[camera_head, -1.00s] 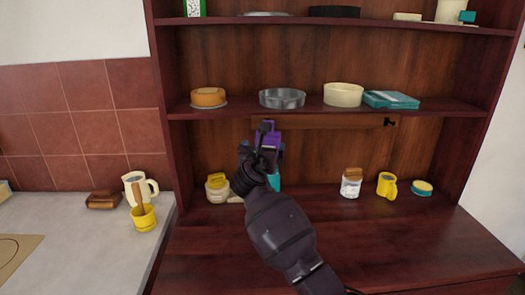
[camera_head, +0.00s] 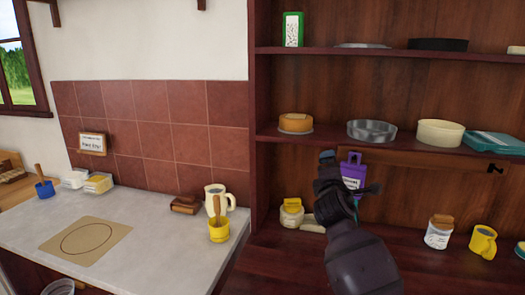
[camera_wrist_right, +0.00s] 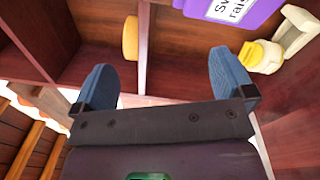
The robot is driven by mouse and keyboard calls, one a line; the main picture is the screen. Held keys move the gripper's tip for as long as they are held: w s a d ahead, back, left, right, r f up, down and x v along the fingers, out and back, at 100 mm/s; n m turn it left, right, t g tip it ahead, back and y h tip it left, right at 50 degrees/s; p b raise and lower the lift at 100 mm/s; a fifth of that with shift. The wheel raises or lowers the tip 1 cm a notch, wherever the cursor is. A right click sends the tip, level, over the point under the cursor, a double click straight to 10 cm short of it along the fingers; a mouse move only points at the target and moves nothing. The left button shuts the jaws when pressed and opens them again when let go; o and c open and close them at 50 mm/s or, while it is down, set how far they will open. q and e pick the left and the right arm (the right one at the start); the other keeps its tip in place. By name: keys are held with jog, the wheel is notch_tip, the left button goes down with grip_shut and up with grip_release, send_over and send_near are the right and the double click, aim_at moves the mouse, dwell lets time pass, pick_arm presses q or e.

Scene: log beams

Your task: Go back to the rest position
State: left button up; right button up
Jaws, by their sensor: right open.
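My right gripper (camera_head: 347,176) is in front of the dark wooden hutch, below its middle shelf. In the right wrist view its two blue fingers (camera_wrist_right: 163,70) stand wide apart with nothing between them. A purple packet (camera_head: 353,172) with a white label is at the wooden rail just behind the gripper; the gripper hides part of it. The packet also shows at the top of the right wrist view (camera_wrist_right: 232,10), beyond the fingers. My left gripper is in none of the views.
The middle shelf (camera_head: 390,147) holds an orange tin, metal pan, cream dish and teal box. A yellow-lidded jar (camera_head: 291,213), a white jar (camera_head: 438,232) and a yellow mug (camera_head: 483,242) stand on the hutch counter. The pale worktop (camera_head: 150,240) at left is mostly clear.

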pick_arm(q)
jog(key=b, duration=0.1)
jog(key=w+f+b, duration=0.1)
jog(key=b, duration=0.1)
jog(key=shift+d+f, duration=0.1)
jog(key=shift+f, duration=0.15)
pick_arm(e)
jog(key=s+d+f+m+g+y, duration=0.2)
jog(key=s+f+m, duration=0.7)
jog(key=s+f, duration=1.1)
jog(key=s+d+f+m+g+y, duration=0.2)
jog(key=s+d+f+m+g, duration=0.2)
jog(key=s+f, duration=1.7)
jog(key=s+d+m, duration=0.1)
jog(key=d+m, duration=0.2)
jog(key=m, duration=0.2)
jog(key=shift+s+g, duration=0.4)
